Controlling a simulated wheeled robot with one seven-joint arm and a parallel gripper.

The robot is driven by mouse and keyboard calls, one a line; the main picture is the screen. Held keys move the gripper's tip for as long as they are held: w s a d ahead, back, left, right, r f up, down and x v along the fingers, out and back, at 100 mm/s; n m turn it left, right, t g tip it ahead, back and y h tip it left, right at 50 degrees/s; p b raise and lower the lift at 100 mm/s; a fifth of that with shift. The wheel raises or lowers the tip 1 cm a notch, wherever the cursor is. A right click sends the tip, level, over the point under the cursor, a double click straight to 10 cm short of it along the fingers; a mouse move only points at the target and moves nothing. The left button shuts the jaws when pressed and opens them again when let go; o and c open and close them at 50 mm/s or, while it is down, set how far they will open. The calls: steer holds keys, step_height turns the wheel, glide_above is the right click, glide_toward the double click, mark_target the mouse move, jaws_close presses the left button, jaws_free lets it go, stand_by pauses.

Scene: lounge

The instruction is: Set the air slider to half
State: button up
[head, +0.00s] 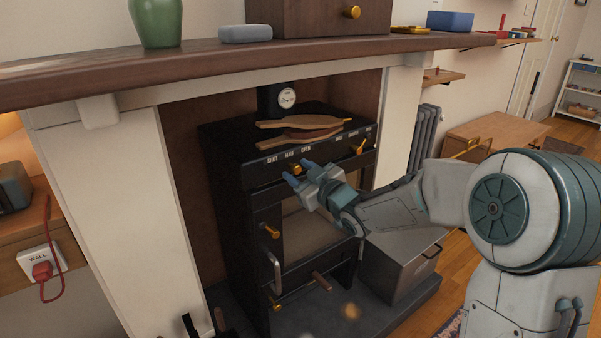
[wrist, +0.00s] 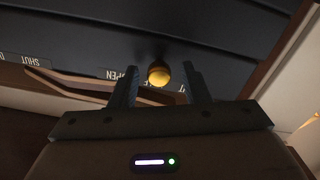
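The black stove (head: 262,215) stands in the fireplace. Its upper front has small labels SHUT, HALF and OPEN, and the brass air slider knob (head: 297,168) shows below them, near the HALF and OPEN end. My gripper (head: 296,172) is at this knob with its fingers apart. In the wrist view the round brass knob (wrist: 158,74) lies between the two open fingers of my gripper (wrist: 160,80), with gaps on both sides. The slider's exact setting is hard to tell.
Wooden bellows (head: 300,124) lie on the stove top, just above the labels. Another brass handle (head: 361,147) is to the right. The door handle (head: 273,270) sticks out below left. A grey metal box (head: 400,262) stands on the hearth at right.

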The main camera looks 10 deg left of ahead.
steer(key=shift+d, duration=0.1)
steer(key=p+v, duration=0.2)
steer(key=v, duration=1.1)
steer(key=shift+s+d+p, duration=0.25)
steer(key=shift+s+p, duration=0.05)
steer(key=shift+p, duration=0.1)
steer(key=shift+r, duration=0.1)
steer(key=s+d+r+m+g+h+p, duration=0.1)
steer(key=s+d+r+m+h+p, duration=0.1)
steer(key=d+r+m+h+p, duration=0.35)
steer(key=s+d+r+m+g+h+p, duration=0.2)
steer(key=s+d+r+h+p, duration=0.1)
steer(key=d+r+h+p, duration=0.55)
steer(key=s+r+m+g+y+p, duration=0.1)
steer(key=s+r+m+g+p, duration=0.1)
steer(key=s+p, duration=0.4)
steer(key=s+r+m+g+p, duration=0.3)
steer(key=s+r+g+p, duration=0.1)
steer(key=s, duration=0.8)
steer(key=g+p, duration=0.1)
steer(key=p, duration=0.1)
steer(key=shift+d+y+p, duration=0.2)
steer(key=shift+y+p, duration=0.15)
steer(key=shift+y, duration=0.05)
steer(key=shift+c, duration=0.3)
stand_by(0.3)
